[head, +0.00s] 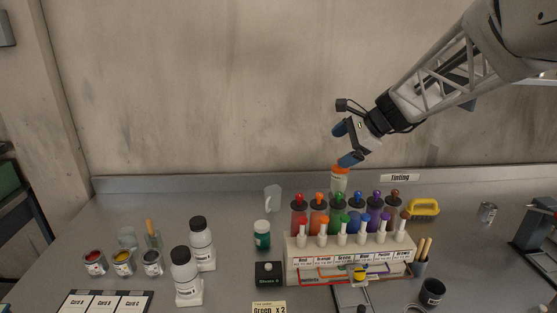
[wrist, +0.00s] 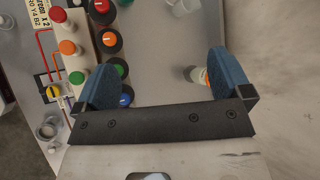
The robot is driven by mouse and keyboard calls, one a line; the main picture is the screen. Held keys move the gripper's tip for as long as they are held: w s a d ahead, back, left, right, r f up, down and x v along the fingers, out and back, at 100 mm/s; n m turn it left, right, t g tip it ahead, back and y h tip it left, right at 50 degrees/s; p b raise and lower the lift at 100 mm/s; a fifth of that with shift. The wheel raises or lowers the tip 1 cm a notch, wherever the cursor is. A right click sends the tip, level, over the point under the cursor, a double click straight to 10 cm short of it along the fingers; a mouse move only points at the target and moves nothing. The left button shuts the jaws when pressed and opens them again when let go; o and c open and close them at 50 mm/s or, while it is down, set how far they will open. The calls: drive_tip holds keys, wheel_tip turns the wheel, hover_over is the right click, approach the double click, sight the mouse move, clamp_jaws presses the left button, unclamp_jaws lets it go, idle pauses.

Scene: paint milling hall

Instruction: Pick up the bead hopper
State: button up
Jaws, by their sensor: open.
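A pale, clear-walled jar with an orange lid (head: 339,182) stands behind the rack of colour bottles in the head view. I take it to be the bead hopper, though I cannot read a name on it. It also shows in the wrist view (wrist: 194,74), partly hidden by the right-hand blue finger. My gripper (head: 345,145) is open and empty, just above the orange lid in the head view. In the wrist view my gripper (wrist: 162,48) has its two blue fingers wide apart, with bare counter between them.
The rack (head: 345,257) of colour bottles stands directly in front of the jar. A clear scoop-like piece (head: 272,198) and a green bottle (head: 262,235) are to its left. A yellow-handled tool (head: 424,207) lies to the right. The wall rises close behind.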

drive_tip(key=w+d+f+m+t+y, duration=0.2)
drive_tip(key=w+d+m, duration=0.45)
drive_tip(key=w, duration=0.65)
drive_tip(key=m+t, duration=0.3)
drive_tip(key=m, duration=0.1)
hover_over(347, 171)
drive_tip(key=s+d, duration=0.3)
wheel_tip(347, 171, down, 2)
drive_tip(key=f, duration=1.5)
drive_tip(key=shift+w, duration=0.25)
drive_tip(key=shift+x, duration=1.3)
drive_tip(key=shift+w+f, duration=0.1)
drive_tip(key=shift+f, duration=0.05)
drive_tip(key=shift+x, duration=2.45)
drive_tip(key=shift+f, duration=0.2)
drive_tip(key=shift+c, duration=0.3)
